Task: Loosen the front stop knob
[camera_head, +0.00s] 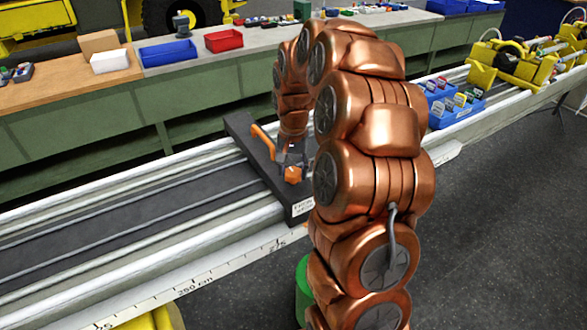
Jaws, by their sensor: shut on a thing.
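The front stop (250,150) is a dark bar lying across the rail, with a small white label (303,208) at its near end. An orange knob (292,175) sits on the bar towards the near end. An orange handle-like piece (263,138) stands on the bar farther back. My gripper (290,164) points down at the orange knob and is shut on it. My copper-coloured arm arches over from the right and hides the bar's right side. The exact finger contact is too small to see clearly.
The long rail (130,220) with a centimetre scale (195,290) runs across the view. Blue bins (455,105) and yellow machinery (500,65) stand on it to the right. A green bench (200,85) with trays lies behind. Open floor (500,220) is at the right.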

